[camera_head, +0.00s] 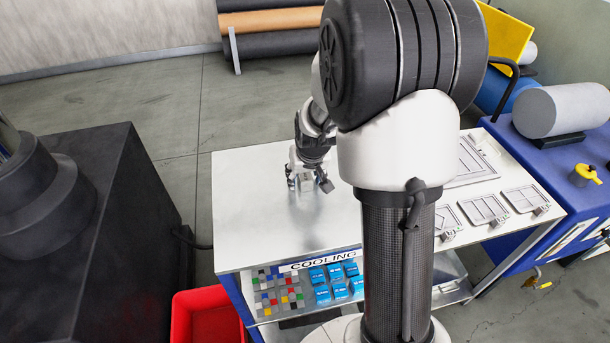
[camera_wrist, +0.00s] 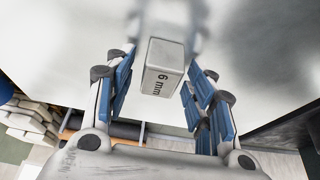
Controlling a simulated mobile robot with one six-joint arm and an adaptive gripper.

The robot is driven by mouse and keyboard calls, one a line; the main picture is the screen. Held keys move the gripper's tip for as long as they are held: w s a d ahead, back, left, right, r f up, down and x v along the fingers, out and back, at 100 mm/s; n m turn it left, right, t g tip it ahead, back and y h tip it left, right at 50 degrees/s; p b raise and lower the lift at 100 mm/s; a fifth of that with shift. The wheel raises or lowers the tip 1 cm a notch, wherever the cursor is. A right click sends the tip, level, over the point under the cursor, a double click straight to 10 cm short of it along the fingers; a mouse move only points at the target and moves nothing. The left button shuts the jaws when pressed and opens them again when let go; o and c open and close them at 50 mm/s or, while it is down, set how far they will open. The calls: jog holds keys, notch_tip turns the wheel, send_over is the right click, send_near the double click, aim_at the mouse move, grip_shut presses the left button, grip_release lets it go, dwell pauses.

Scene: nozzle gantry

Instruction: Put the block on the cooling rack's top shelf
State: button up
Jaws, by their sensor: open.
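A small pale metallic block (camera_wrist: 162,68) marked "6 mm" shows in the wrist view, between the blue-padded fingers of my gripper. Gaps show on both sides of it, so the fingers are open around it and apart from it. In the head view my gripper (camera_head: 309,184) is low over the white tabletop (camera_head: 245,215), left of my arm column. The block is too small to make out clearly there. A sign reading "COOLING" (camera_head: 322,262) is on the table's front edge, above a lower shelf holding blue blocks (camera_head: 336,279) and small coloured pieces (camera_head: 278,300). My arm hides part of the table.
Flat framed trays (camera_head: 484,209) lie on the table's right part. A red bin (camera_head: 205,315) stands at the front left, beside a dark cabinet (camera_head: 105,215). A blue bench with a grey roll (camera_head: 565,108) is at the right. The table's left part is clear.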

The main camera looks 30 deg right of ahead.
jog(key=p+v, duration=0.2)
jog(key=v, duration=0.9)
jog(key=s+a+r+n, duration=0.1)
jog(key=s+a+r, duration=0.7)
jog(key=s, duration=0.1)
jog(key=s+a+r+n, duration=0.1)
jog(key=s+a, duration=0.2)
jog(key=s, duration=0.3)
jog(key=s+a+r+n+y, duration=0.1)
jog(key=s+a, duration=0.2)
jog(key=s, duration=0.4)
jog(key=shift+s, duration=0.25)
jog(key=shift+f, duration=0.1)
